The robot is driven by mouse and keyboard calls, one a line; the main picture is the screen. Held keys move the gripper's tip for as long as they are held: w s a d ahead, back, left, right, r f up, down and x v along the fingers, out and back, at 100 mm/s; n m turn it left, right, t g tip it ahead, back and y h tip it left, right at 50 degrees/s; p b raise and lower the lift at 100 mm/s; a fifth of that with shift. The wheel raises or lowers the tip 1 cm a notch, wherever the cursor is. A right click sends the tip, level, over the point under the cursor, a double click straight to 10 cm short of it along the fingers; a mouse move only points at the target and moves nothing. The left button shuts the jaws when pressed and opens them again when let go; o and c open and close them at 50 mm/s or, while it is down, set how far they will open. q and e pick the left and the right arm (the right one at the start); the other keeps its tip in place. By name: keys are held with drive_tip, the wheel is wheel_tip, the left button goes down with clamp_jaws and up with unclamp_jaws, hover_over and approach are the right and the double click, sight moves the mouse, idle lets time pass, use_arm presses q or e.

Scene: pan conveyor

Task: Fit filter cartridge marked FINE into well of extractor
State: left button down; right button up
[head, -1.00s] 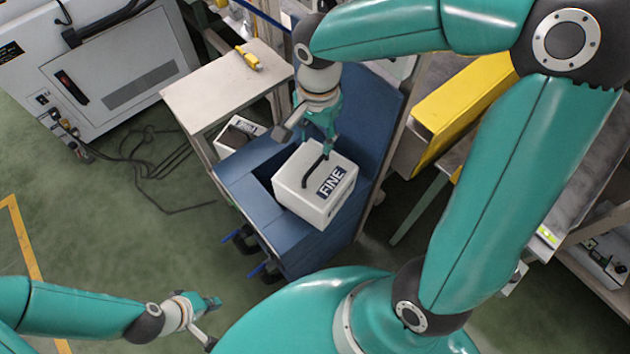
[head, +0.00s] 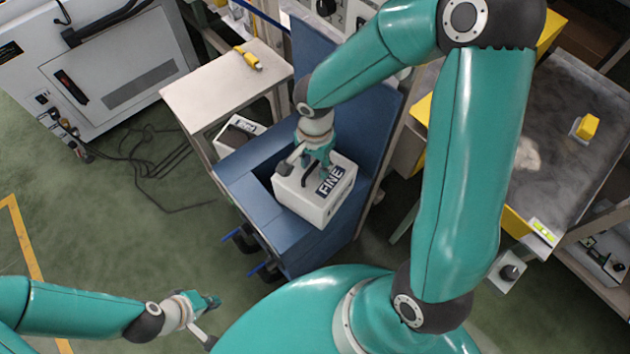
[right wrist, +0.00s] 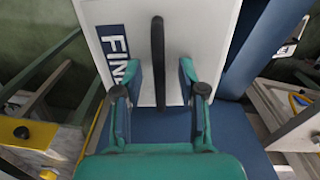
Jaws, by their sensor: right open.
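The filter cartridge (head: 318,208) is a white box with a dark FINE label and a black handle on its top face. It sits in the blue open-topped unit (head: 247,195); how deep is unclear. My right gripper (head: 317,167) is over the top of the cartridge, at the handle. In the right wrist view my right gripper (right wrist: 158,78) is open, one finger on each side of the black handle (right wrist: 158,50), with gaps showing. My left gripper (head: 213,303) is low at the left, away from the cartridge; its jaws are too small to read. I cannot tell which part is the extractor's well.
A pale side table (head: 215,85) with a yellow item (head: 247,57) stands left of the blue unit. A white box (head: 240,130) is beneath it. A grey conveyor or bench (head: 575,85) with a yellow block (head: 587,126) is at the right. Cables lie on the green floor.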

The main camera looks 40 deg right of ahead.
clamp_jaws()
drive_tip(key=shift+w+r, duration=0.1)
drive_tip(key=shift+r, duration=0.1)
idle(0.5)
